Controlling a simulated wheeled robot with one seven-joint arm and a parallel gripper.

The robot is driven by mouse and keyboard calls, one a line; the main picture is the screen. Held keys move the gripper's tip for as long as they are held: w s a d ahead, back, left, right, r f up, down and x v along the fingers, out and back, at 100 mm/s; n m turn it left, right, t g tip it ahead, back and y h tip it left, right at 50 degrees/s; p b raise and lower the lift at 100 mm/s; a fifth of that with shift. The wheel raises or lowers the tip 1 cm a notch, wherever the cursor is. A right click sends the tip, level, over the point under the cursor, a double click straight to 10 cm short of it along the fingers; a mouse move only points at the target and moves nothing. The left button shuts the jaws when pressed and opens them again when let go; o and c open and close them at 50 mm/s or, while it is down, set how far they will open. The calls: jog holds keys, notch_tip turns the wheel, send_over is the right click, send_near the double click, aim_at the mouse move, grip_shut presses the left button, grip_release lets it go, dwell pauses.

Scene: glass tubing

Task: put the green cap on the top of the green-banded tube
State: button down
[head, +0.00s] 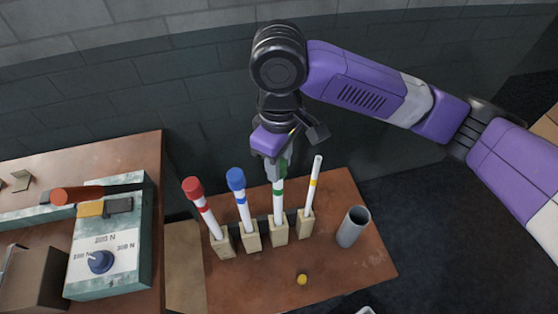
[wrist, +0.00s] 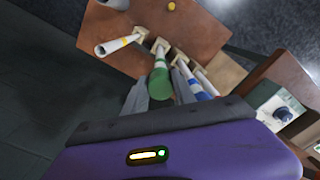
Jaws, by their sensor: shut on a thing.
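The green-banded tube (head: 278,200) stands upright in a wooden block, third from the left in the row. My gripper (head: 276,170) is directly above it, pointing down, shut on the green cap (wrist: 160,88). In the wrist view the cap is between the two fingers (wrist: 160,96), in line with the green-banded tube (wrist: 160,63), and covers its top end. In the head view the fingers mostly hide the cap. Cap and tube top look touching, but I cannot tell how far the cap is seated.
The red-capped tube (head: 204,208) and blue-capped tube (head: 241,200) stand to the left. The uncapped yellow-banded tube (head: 313,185) stands close on the right. A yellow cap (head: 302,280) lies on the brown table (head: 350,280). A grey cup (head: 353,226) is at the right. A dial box (head: 110,245) is left.

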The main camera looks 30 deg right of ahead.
jog(key=shift+c, duration=2)
grip_release()
jog(key=shift+r, duration=0.1)
jog(key=shift+r+p, duration=2.55)
jog(key=shift+r, duration=1.4)
